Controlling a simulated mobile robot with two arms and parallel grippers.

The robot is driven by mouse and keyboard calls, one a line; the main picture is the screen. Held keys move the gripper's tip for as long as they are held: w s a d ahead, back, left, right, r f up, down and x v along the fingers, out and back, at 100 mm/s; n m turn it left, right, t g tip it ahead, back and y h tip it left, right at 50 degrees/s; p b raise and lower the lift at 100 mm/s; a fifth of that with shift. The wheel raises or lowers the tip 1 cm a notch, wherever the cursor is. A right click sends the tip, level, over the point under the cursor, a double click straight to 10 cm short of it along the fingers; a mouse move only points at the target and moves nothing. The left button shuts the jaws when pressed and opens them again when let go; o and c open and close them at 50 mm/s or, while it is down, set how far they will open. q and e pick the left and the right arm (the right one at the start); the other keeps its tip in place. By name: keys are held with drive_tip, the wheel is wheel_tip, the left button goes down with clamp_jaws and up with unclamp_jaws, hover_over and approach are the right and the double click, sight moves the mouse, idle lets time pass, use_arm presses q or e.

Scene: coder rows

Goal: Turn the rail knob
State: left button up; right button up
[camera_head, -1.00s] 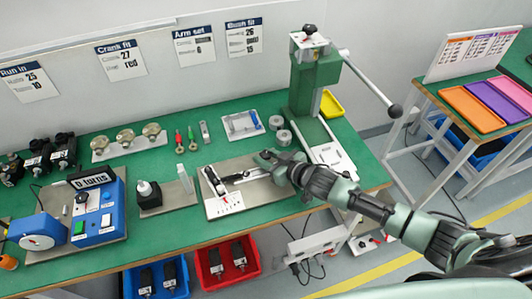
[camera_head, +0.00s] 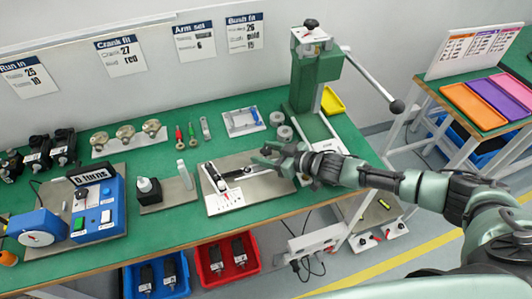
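The metal rail plate (camera_head: 262,186) lies near the front edge of the green bench. It carries a black clamp piece (camera_head: 212,174), a dark bar (camera_head: 236,173) and a white scale card (camera_head: 226,199). My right gripper (camera_head: 265,154) is over the right back part of this plate, at the far end of the bar. Its two fingers look apart. The gripper hides what lies between and under them, so I cannot make out the rail knob or tell whether a finger touches it. My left gripper is out of view.
A green press (camera_head: 315,80) with a long lever (camera_head: 372,75) stands behind my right gripper. Grey rings (camera_head: 284,133) lie close by. Red (camera_head: 228,262) and blue bins sit below the bench front.

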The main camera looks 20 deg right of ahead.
drive_tip(key=shift+d, duration=0.1)
drive_tip(key=shift+s+d, duration=0.15)
drive_tip(key=v, duration=0.6)
drive_tip(key=shift+s+d+r+b, duration=0.1)
drive_tip(key=shift+s+b, duration=0.1)
drive_tip(key=shift+b, duration=0.1)
drive_tip(key=shift+s+d+r, duration=0.2)
drive_tip(key=shift+s+r, duration=0.1)
